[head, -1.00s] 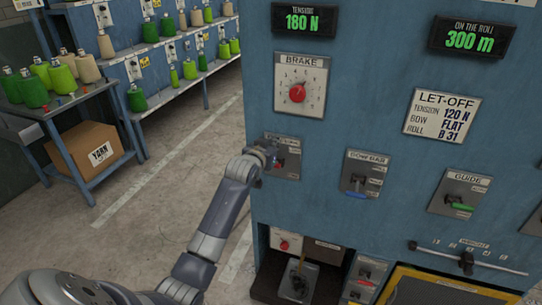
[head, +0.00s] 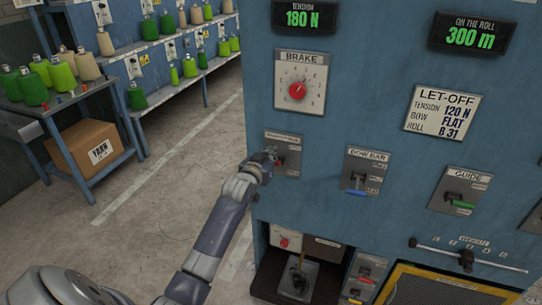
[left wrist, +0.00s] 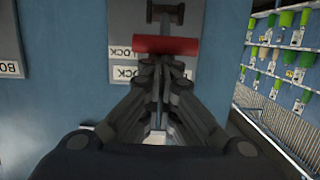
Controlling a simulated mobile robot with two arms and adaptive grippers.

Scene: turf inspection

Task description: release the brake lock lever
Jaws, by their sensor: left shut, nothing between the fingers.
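The brake lock lever (head: 280,161) is on a small grey plate (head: 293,142) on the blue machine panel, below the brake dial. In the left wrist view its red crossbar handle (left wrist: 165,44) lies just beyond my fingertips, with a dark bracket behind it and plates partly reading LOCK beside it. My left gripper (head: 268,158) is at the plate's left side, shut and empty. In the left wrist view its closed fingers (left wrist: 162,62) point at the handle; I cannot tell whether they touch it. The right gripper is not in view.
The bow bar lever (head: 356,191) with a blue handle and the guide lever (head: 460,203) with a green handle are to the right. The red brake knob (head: 297,90) is above. A lower bay holds another lever (head: 297,275).

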